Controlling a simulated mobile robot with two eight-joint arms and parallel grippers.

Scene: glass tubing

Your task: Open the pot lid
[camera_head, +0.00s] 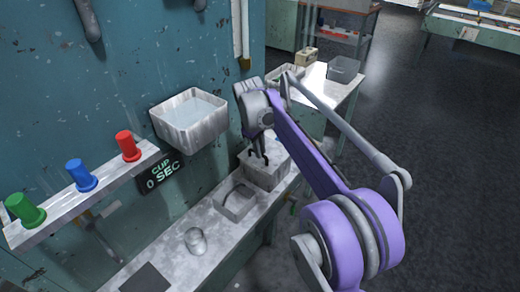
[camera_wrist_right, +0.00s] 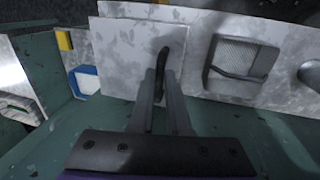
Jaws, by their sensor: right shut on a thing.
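The pot (camera_head: 266,180) is a grey, square metal box at the far end of the wall counter in the head view. Its flat, speckled lid (camera_wrist_right: 120,58) shows in the wrist view, with a dark curved handle (camera_wrist_right: 161,66). My right gripper (camera_head: 257,163) is over the pot, its fingers pointing down. In the wrist view the right gripper (camera_wrist_right: 161,80) is shut on the lid handle. I cannot tell whether the lid rests on the pot or is slightly raised. My left gripper is not in view.
A square recessed tray (camera_head: 236,203) and a small round metal vessel (camera_head: 196,242) are on the counter (camera_head: 165,250). A white basin (camera_head: 190,120) hangs on the wall above. Green, blue and red knobs (camera_head: 80,175) stand on a shelf at left.

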